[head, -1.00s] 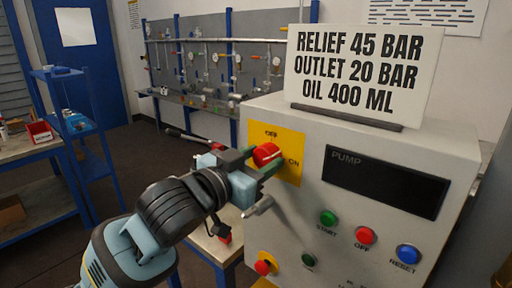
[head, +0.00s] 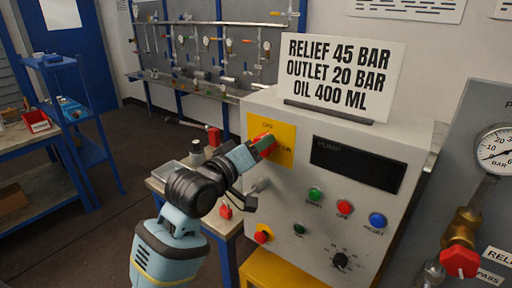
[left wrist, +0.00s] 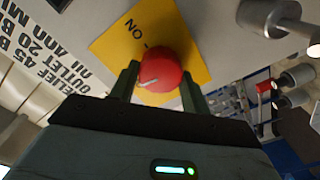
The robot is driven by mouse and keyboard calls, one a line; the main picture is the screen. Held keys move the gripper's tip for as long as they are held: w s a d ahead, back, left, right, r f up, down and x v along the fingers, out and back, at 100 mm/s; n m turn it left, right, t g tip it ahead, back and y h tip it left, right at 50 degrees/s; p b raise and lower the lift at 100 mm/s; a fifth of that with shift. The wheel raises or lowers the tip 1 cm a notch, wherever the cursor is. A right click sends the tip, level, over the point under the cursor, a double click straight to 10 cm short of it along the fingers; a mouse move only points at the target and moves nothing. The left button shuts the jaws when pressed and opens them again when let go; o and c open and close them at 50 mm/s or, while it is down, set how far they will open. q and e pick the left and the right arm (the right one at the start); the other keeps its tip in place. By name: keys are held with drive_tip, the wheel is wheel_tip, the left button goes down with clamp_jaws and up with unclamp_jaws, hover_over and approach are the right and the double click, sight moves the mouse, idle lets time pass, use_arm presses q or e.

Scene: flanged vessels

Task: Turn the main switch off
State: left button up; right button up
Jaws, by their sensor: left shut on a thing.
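The main switch is a red round knob (left wrist: 160,70) on a yellow plate (head: 286,150) at the upper left of the grey control panel's front. The plate carries OFF at its top and ON at its right, partly covered by my gripper in the head view. My left gripper (head: 262,147) is at the knob, its two green fingers on either side. The left wrist view shows the knob between the fingers (left wrist: 159,85), with a white pointer mark toward the lower left and the word ON above. In the head view the fingers hide much of the knob. My right gripper is in neither view.
The panel has a dark PUMP display (head: 357,165), green, red and blue buttons (head: 377,220) and a black dial (head: 341,261) below. A text sign (head: 342,80) stands on top. A gauge (head: 495,150) and red-handled valve (head: 459,262) are at the right.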

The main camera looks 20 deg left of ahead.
use_arm(q)
drive_tip(key=shift+n, duration=0.6)
drive_tip(key=shift+r, duration=0.1)
drive_tip(key=o, duration=1)
drive_tip(key=shift+v, duration=3.9)
